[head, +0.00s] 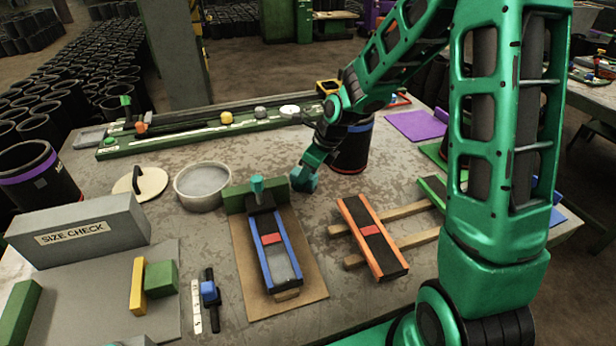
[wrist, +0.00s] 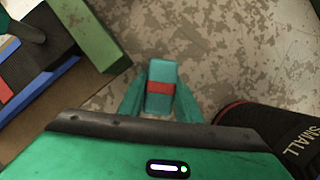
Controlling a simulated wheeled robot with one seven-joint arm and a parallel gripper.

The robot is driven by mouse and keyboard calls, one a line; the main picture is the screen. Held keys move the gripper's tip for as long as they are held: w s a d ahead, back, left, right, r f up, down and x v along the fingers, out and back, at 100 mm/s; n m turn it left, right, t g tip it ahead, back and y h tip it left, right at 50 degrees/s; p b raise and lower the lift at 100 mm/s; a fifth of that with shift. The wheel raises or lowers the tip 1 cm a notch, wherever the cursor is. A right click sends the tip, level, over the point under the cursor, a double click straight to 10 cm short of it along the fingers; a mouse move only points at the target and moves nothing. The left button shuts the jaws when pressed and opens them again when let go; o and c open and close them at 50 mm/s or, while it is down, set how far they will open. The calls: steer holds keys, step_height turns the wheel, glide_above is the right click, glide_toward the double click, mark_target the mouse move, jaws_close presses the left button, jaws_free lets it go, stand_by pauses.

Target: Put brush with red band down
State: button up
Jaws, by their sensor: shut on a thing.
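In the wrist view a teal block-like thing with a red band, the brush (wrist: 161,75), sits between the two fingers of my gripper (wrist: 160,100). The fingers are shut on it from both sides. In the head view my gripper (head: 304,181) points down low over the table (head: 215,240), between the blue-railed frame and the black bin. The brush cannot be told apart from the teal fingers there. I cannot tell whether its lower end touches the table. The tabletop around it is bare in the wrist view.
A black bin (head: 352,150) marked SMALL in the wrist view (wrist: 285,140) stands close right of my gripper. Left are a blue-railed frame (head: 288,243) on a brown board and a green block (head: 235,197). A round grey pan (head: 202,185) and orange-railed frame (head: 372,237) stand farther off.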

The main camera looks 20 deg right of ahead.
steer(key=o, duration=1)
steer(key=shift+f, duration=0.1)
steer(key=v, duration=1.2)
steer(key=shift+d, duration=0.1)
steer(key=s+d+n+g+h, duration=0.1)
steer(key=s+d+n, duration=0.4)
steer(key=s, duration=0.5)
steer(key=s+d+r+n+g+h, duration=0.1)
steer(key=s+d+n, duration=0.4)
steer(key=s+n, duration=0.3)
steer(key=s+d+r+n+g+h, duration=0.1)
steer(key=s+d+n, duration=0.4)
steer(key=s, duration=0.8)
steer(key=shift+d+r+n, duration=0.15)
steer(key=shift+d+n, duration=0.05)
steer(key=shift+n, duration=1.1)
